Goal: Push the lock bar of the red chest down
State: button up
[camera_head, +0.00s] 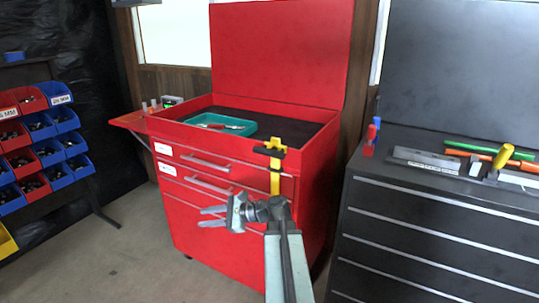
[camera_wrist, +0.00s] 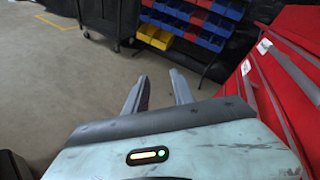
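The red chest (camera_head: 232,232) stands in the middle of the head view with its lid (camera_head: 282,50) raised. A yellow lock bar (camera_head: 275,180) with a black bracket (camera_head: 270,151) at its upper part stands upright at the chest's front right corner. My gripper (camera_head: 210,217) is in front of the drawers, left of and below the bar, pointing left and apart from it. Its two fingers are spread with nothing between them. In the wrist view the gripper (camera_wrist: 158,88) shows open over the floor, with the red chest (camera_wrist: 285,75) at the right edge. The lock bar does not show there.
A teal tray (camera_head: 221,123) lies in the chest's open top. A red side shelf (camera_head: 130,119) juts out at its left. A black cabinet (camera_head: 430,235) with tools on top stands close at the right. Bins (camera_head: 40,125) hang at the left. The floor (camera_head: 125,250) at front left is clear.

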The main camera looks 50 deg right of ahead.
jog(key=s+d+r+m+t+h, duration=0.1)
jog(key=s+d+r+m+t, duration=0.3)
jog(key=d, duration=0.3)
jog(key=s+d+r+m+t+h, duration=0.1)
jog(key=s+d+r+m+t, duration=0.1)
jog(key=s+d+r+m, duration=0.35)
jog(key=m+t+h, duration=0.3)
jog(key=m+t, duration=0.1)
send_near(268, 154)
jog(key=w, duration=0.3)
jog(key=p+x, duration=0.1)
jog(key=x, duration=0.1)
jog(key=p+x, duration=0.1)
jog(key=x, duration=0.2)
jog(key=p+x, duration=0.1)
jog(key=x, duration=0.1)
jog(key=shift+w+d+r, duration=0.25)
jog(key=shift+d+r, duration=0.05)
jog(key=shift+r, duration=0.05)
grip_shut()
